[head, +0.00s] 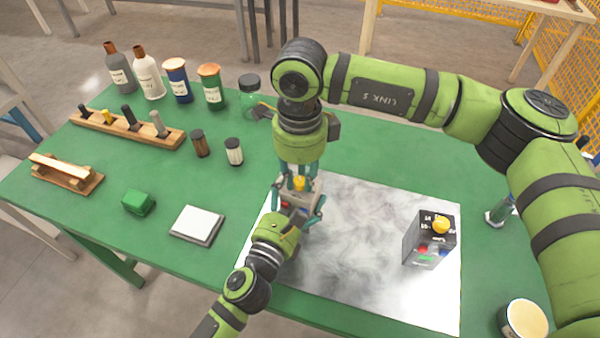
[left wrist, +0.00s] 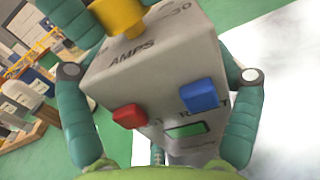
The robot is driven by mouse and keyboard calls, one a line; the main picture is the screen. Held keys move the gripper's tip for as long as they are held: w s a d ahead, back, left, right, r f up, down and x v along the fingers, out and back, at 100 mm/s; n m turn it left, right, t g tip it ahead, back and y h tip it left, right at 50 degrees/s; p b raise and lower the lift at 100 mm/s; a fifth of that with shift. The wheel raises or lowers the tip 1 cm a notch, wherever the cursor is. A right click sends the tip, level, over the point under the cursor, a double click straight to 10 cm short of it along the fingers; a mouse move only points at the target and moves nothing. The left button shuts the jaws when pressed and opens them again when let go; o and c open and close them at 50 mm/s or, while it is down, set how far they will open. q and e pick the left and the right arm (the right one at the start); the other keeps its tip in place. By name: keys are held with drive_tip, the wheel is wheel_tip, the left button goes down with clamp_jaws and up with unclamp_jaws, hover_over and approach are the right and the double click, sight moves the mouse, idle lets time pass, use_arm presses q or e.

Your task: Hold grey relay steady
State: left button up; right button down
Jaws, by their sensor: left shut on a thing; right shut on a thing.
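The grey relay (head: 296,200) is at the left part of the pale marbled mat (head: 350,215), partly hidden by both grippers. In the left wrist view the relay (left wrist: 165,75) shows "AMPS" lettering, a red button, a blue button, a green window and a yellow knob (left wrist: 118,15). My left gripper (head: 300,212) is shut on the relay, with its teal fingers along both sides. My right gripper (head: 299,182) comes from above and is shut at the yellow knob; its fingers show beside the knob in the left wrist view.
A darker grey relay (head: 425,240) with a yellow knob stands at the mat's right. A white-topped block (head: 197,224), green block (head: 138,202), small jars and a wooden rack (head: 125,128) occupy the left of the green table. A cup (head: 523,318) stands at lower right.

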sight(300, 181)
drive_tip(key=m, duration=0.4)
drive_tip(key=shift+m, duration=0.4)
idle(0.4)
drive_tip(key=c, duration=1.1)
unclamp_jaws()
drive_tip(key=shift+o, duration=0.2)
wheel_tip(300, 181, up, 12)
